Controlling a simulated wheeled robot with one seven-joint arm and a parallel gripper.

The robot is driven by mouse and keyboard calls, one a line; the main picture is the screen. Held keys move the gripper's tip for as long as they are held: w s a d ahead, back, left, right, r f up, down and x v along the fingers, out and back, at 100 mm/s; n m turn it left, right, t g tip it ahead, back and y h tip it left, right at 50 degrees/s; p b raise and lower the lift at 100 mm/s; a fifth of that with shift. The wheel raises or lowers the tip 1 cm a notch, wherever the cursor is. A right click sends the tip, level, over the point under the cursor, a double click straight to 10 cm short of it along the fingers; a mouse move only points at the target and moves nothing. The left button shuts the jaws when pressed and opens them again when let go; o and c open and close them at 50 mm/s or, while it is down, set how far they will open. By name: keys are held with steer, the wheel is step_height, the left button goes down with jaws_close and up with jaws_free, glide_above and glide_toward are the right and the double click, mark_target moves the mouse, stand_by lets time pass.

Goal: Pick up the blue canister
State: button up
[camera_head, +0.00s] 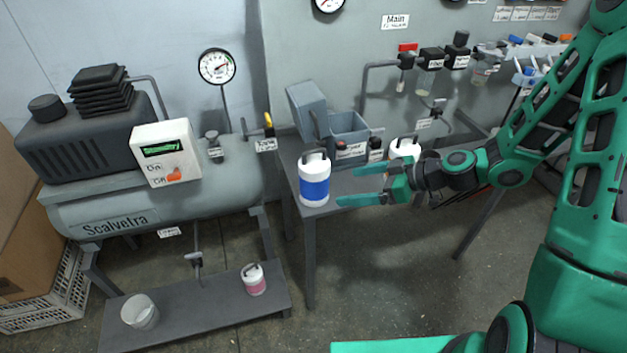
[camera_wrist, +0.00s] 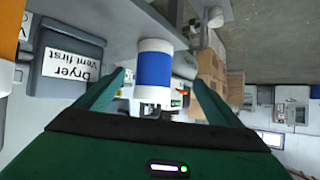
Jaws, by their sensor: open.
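The blue canister (camera_head: 314,183) is white with a wide blue band and a dark handle on top. It stands upright on the left front corner of the grey table. My gripper (camera_head: 345,185) is open, to the right of the canister in the head view, with its fingers pointing at it. In the wrist view the canister (camera_wrist: 155,70) appears upside down, ahead of and between the two spread fingers (camera_wrist: 158,85). I cannot tell whether the fingertips reach past its near side. Nothing is held.
A grey dryer box (camera_head: 348,128) stands behind the canister on the table (camera_head: 293,150). Another white canister (camera_head: 404,148) stands behind my gripper. A compressor tank (camera_head: 160,190) is to the left. A pink-banded canister (camera_head: 254,280) and a white bucket (camera_head: 140,312) are on the low shelf.

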mark_target(314, 177)
steer(key=shift+t+y, duration=0.5)
steer(key=shift+t, duration=0.1)
steer(key=x, duration=0.4)
steer(key=r+x, duration=0.1)
steer(key=x, duration=0.3)
steer(key=w+x, duration=0.1)
steer(key=x, duration=0.3)
steer(key=shift+w+a+r, duration=0.25)
steer(key=shift+a, duration=0.2)
steer(key=shift+c, duration=0.5)
steer(key=c, duration=1.5)
